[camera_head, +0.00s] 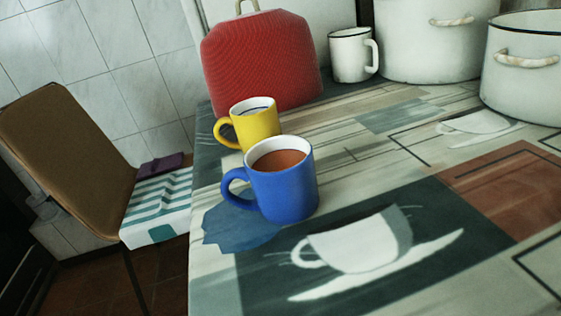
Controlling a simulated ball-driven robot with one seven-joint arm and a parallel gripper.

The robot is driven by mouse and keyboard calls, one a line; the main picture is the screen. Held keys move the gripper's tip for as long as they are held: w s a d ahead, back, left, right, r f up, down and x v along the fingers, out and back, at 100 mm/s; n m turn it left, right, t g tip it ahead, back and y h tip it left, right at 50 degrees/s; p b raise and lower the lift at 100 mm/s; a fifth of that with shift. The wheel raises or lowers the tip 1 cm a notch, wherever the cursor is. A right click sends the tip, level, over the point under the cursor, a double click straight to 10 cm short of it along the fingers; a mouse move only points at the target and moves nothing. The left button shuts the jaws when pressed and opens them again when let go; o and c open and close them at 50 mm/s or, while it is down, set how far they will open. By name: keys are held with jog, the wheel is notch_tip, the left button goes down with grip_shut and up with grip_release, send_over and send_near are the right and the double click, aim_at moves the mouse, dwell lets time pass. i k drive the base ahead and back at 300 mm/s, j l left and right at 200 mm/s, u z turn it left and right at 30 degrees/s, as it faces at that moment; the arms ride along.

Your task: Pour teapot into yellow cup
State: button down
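The yellow cup (254,124) stands upright on the table, its handle to the left. Its inside is pale with a dark line; I cannot tell whether it holds liquid. No clear teapot with a spout is in view. A large red ribbed object (262,65) with a small loop on top stands behind the yellow cup; I cannot tell whether it is or covers a teapot. A blue cup (284,190) with brown liquid stands in front of the yellow cup and partly overlaps it in view. My gripper is not in view.
A white mug (352,56) and two white enamel pots (428,40) (526,75) stand at the back and right. The patterned tablecloth (455,215) is bare at front right. The table's left edge is near the cups. A brown chair (70,160) stands left.

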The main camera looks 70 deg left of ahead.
aim_at(255, 120)
jog(key=u, duration=0.5)
jog(key=k+l+u, duration=0.1)
jog(key=u, duration=0.3)
jog(key=k+u, duration=0.15)
jog(key=u, duration=0.2)
jog(key=i, duration=0.25)
jog(key=j+z, duration=0.3)
jog(key=j, duration=0.3)
jog(key=j+z, duration=0.4)
jog(key=j, duration=0.15)
jog(key=j+z, duration=0.4)
jog(key=j, duration=0.15)
jog(key=i, duration=0.05)
